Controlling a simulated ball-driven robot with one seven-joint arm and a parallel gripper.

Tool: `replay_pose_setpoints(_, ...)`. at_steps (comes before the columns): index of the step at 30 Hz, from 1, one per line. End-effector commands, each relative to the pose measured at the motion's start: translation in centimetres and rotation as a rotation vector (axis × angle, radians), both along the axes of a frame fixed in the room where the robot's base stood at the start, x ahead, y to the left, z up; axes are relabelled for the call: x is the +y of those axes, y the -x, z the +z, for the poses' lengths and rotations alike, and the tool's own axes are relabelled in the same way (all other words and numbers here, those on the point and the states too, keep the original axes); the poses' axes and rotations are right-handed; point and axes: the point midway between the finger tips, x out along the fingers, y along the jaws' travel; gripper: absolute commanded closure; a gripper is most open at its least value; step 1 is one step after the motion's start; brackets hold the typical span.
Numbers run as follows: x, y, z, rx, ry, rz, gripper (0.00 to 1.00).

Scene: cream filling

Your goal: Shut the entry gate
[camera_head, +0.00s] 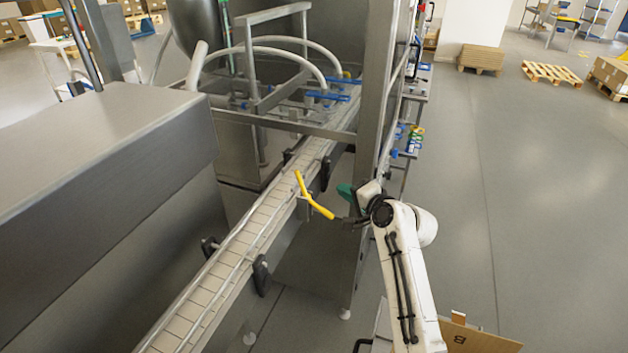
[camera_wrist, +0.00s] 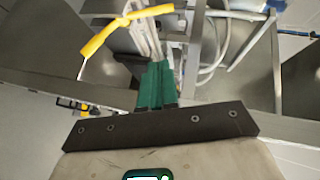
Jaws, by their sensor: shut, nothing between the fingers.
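The entry gate is a bent yellow bar (camera_head: 307,197) at the right side of the conveyor. One arm of it lies over the belt edge and the other sticks out to the right, beyond the conveyor's side. In the wrist view the yellow bar (camera_wrist: 104,36) crosses the upper left, ahead of the fingertips. My gripper (camera_head: 344,190) has green fingers and is right of the bar, close to it. In the wrist view the green fingers of my gripper (camera_wrist: 157,70) are together and empty. Whether they touch the bar is not clear.
The conveyor belt (camera_head: 235,234) runs from the lower left up into the metal machine frame. A steel post (camera_head: 371,120) stands just behind my gripper. A cardboard box (camera_head: 475,338) is at the bottom right. The grey floor (camera_head: 540,200) at right is open, with pallets (camera_head: 552,73) far back.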

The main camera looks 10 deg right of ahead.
Motion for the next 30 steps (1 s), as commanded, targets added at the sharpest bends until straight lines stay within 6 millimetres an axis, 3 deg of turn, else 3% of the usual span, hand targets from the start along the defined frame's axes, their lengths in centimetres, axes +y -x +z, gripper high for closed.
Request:
replay_pose_setpoints(8, 0.3, -0.9, -0.6, -0.001, -0.001, 0.001, 1.00)
replay_pose_setpoints(30, 3.1, -9.1, -3.1, -0.001, 0.001, 0.000, 1.00)
